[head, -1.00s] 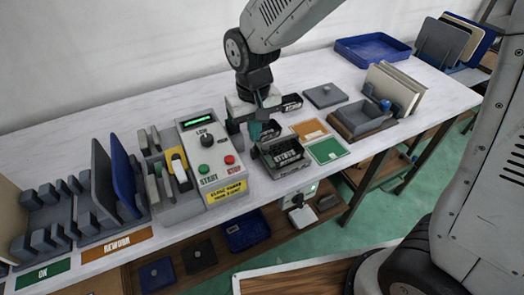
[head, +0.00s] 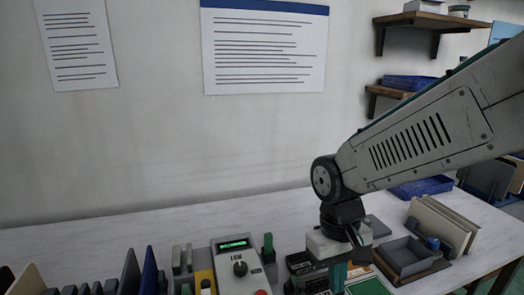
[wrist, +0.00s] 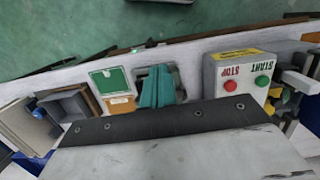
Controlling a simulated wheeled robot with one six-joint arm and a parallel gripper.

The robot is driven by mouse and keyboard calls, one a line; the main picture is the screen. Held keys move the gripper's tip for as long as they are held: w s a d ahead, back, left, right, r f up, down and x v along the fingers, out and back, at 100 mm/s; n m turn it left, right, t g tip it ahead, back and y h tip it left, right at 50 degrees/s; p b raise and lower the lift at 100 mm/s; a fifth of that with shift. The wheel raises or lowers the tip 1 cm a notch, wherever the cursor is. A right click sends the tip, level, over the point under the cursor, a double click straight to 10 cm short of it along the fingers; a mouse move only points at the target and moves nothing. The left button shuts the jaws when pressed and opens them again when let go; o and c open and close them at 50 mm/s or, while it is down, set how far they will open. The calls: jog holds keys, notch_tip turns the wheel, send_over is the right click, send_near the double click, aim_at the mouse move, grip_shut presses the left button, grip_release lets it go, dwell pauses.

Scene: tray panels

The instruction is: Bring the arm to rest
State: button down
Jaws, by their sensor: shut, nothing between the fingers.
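My gripper (head: 338,278) hangs at the lower right of the head view, pointing down over the workbench (head: 150,226). Its fingers are cut by the bottom edge there. In the wrist view the teal fingers (wrist: 158,88) are together with nothing between them, seen in front of the dark tray of small parts (head: 312,284). My arm reaches in from the right, its forearm sloping down to the wrist. The control box (head: 238,268) with a lit green display stands left of the gripper. It also shows in the wrist view (wrist: 243,72), with red and green buttons.
A dark green upright piece (head: 268,248) stands between control box and gripper. A grey open tray (head: 410,256), upright cream panels (head: 444,224) and a blue bin (head: 422,187) are to the right. Panels in racks (head: 130,274) stand at left. The bench's back strip is clear.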

jog(key=s+d+r+m+t, duration=0.3)
jog(key=s+d+r, duration=0.6)
jog(key=s+d, duration=0.2)
jog(key=shift+s+d+r+m+y, duration=0.15)
jog(key=shift+s+d+m+y, duration=0.2)
jog(key=shift+d, duration=0.25)
